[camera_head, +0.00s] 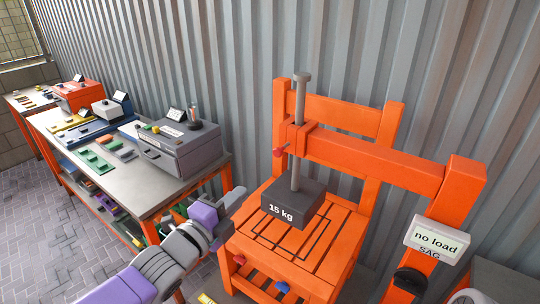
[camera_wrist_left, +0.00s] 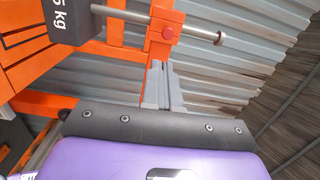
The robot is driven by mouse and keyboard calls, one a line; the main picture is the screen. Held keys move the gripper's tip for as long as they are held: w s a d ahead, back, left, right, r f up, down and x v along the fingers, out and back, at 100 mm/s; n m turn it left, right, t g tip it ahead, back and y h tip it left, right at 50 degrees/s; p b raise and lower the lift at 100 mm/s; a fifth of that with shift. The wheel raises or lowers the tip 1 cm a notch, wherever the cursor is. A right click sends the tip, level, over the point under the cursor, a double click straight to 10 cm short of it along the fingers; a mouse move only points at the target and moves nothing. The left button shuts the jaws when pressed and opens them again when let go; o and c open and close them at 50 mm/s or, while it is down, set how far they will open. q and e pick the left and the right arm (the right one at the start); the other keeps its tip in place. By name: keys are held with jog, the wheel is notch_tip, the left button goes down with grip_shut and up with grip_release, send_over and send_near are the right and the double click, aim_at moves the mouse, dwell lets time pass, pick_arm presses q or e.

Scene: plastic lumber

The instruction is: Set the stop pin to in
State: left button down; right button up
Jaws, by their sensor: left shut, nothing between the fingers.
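The stop pin has a round red knob (camera_head: 278,152) at the left side of the orange guide block on the press frame. In the head view a short gap shows between knob and block; how deep the pin sits I cannot tell. The knob also shows in the left wrist view (camera_wrist_left: 168,33), beyond my fingertips. My left gripper (camera_head: 237,194) is shut and empty, below and left of the knob, apart from it. Its closed grey fingers show in the left wrist view (camera_wrist_left: 160,72). My right gripper is not in view.
A grey rod (camera_head: 300,100) runs through the block to a dark 15 kg weight (camera_head: 292,205) above the orange slatted platform (camera_head: 270,245). A "no load" display (camera_head: 437,238) is at right. A workbench (camera_head: 165,195) with a grey box (camera_head: 180,150) is at left. A corrugated wall stands behind.

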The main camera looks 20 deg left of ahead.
pick_arm(q)
jog(key=r, duration=0.1)
send_near(276, 154)
jog(key=shift+m, duration=0.3)
jog(key=x, duration=0.7)
jog(key=shift+s+d, duration=0.1)
jog(key=shift+d, duration=0.05)
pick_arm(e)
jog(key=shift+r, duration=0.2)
